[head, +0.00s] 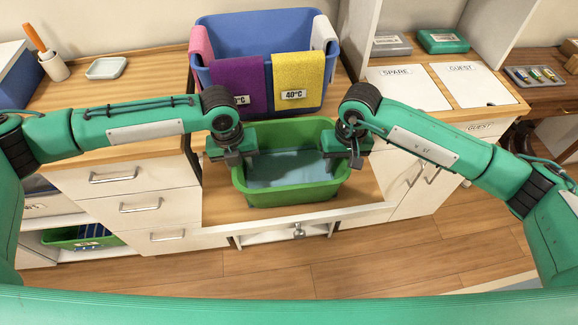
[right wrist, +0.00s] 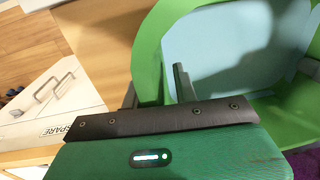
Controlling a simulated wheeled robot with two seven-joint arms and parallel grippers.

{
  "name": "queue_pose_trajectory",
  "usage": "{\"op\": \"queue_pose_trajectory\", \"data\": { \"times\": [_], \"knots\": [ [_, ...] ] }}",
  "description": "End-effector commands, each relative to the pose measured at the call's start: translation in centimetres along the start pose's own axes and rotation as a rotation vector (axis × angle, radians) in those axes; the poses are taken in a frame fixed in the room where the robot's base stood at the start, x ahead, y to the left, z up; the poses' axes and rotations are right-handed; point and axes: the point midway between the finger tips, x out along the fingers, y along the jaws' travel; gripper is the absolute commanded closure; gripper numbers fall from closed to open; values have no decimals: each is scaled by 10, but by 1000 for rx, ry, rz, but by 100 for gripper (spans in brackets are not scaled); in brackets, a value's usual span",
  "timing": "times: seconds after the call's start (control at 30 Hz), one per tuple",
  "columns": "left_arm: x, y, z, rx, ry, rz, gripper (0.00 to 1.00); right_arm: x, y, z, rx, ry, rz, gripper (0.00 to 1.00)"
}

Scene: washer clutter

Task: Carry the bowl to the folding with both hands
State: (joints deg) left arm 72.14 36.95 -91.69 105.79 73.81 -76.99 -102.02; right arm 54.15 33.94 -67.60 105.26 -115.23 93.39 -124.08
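The bowl is a green tub (head: 292,197) with pale blue contents (head: 285,170), standing on the wooden counter. My left gripper (head: 232,157) is at its left rim, one finger outside and one inside. My right gripper (head: 342,160) straddles the right rim in the same way. Both grippers look open, with their fingers spread wider than the rim. In the right wrist view, one finger of my right gripper (right wrist: 157,90) stands inside the green bowl (right wrist: 148,50) and the other outside. The contact between fingers and rim is partly hidden.
A blue bin (head: 262,30) with purple and yellow cloths marked 40°C stands behind the bowl. White panels marked SPARE (head: 408,88) and GUEST (head: 472,84) lie to the right. A pale dish (head: 106,68) and a white cup (head: 54,67) stand at left. The counter's front edge is close.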

Motion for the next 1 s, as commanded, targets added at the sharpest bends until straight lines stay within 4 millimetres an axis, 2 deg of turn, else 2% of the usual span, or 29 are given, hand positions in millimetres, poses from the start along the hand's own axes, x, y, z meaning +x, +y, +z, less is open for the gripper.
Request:
{"op": "queue_pose_trajectory", "data": {
  "times": [0.2, 0.33, 0.37, 1.0],
  "knots": [
    [0, 0, 0, 0, 0, 0, 71, 0, 0, 0, 0, 0, 0, 71],
    [0, 0, 0, 0, 0, 0, 96, 0, 0, 0, 0, -1, 0, 96],
    [0, 0, 0, 0, 0, 0, 100, 0, 0, 0, 0, -1, 0, 100],
    [0, 1, 0, -1, 0, 1, 100, 0, 0, 0, 0, -1, 0, 100]
  ]
}}
